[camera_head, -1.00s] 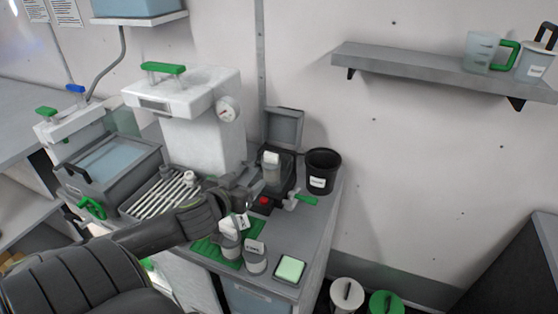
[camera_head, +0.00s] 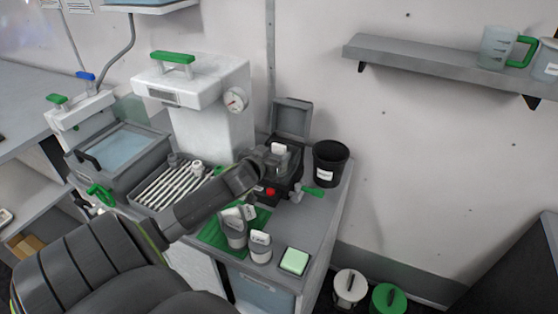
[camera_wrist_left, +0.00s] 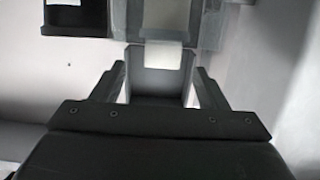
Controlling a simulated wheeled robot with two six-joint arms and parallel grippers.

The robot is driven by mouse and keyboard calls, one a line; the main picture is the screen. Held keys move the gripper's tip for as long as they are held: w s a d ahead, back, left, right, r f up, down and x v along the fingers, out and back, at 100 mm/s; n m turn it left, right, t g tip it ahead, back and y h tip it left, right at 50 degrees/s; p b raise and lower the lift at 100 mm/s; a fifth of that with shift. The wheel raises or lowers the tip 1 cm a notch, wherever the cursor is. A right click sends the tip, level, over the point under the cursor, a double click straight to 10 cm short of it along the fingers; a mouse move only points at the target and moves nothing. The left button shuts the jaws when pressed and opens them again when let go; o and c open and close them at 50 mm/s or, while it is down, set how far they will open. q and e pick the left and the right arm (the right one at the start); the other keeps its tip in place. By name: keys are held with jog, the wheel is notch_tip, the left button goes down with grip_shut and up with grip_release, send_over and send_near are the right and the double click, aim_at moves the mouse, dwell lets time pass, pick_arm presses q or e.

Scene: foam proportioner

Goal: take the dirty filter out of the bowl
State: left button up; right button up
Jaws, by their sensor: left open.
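A dark box-shaped unit (camera_head: 290,186) with its grey lid raised stands at the back of the counter. A small pale piece (camera_head: 278,148), perhaps the top of the dirty filter, shows at its opening. My left gripper (camera_head: 274,160) is at this opening and partly hides it. In the left wrist view my left gripper (camera_wrist_left: 160,88) is open, one finger on each side of a grey boxy part. A cream tab (camera_wrist_left: 163,56) lies just beyond the fingertips, below a cream panel. I cannot tell the bowl's edges clearly or whether the fingers touch anything. My right gripper is out of view.
A black bin (camera_head: 330,164) stands right of the unit, with a green-handled valve (camera_head: 311,191) in front. A white machine (camera_head: 205,110) with a gauge and a tray of white rods are left.

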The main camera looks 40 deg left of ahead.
aim_at(278, 149)
pick_arm(q)
jog(key=shift+p+x, duration=0.3)
jog(key=shift+x, duration=0.65)
jog(key=x, duration=0.2)
jog(key=shift+w+a+f+p, duration=0.1)
jog(key=shift+w+a+p, duration=0.15)
jog(key=shift+w+p, duration=0.15)
jog(key=shift+w+a+f, duration=0.15)
jog(key=shift+w+f, duration=0.05)
jog(key=shift+w, duration=0.25)
jog(key=shift+c, duration=0.9)
jog(key=c, duration=1.1)
jog(key=shift+c, duration=0.2)
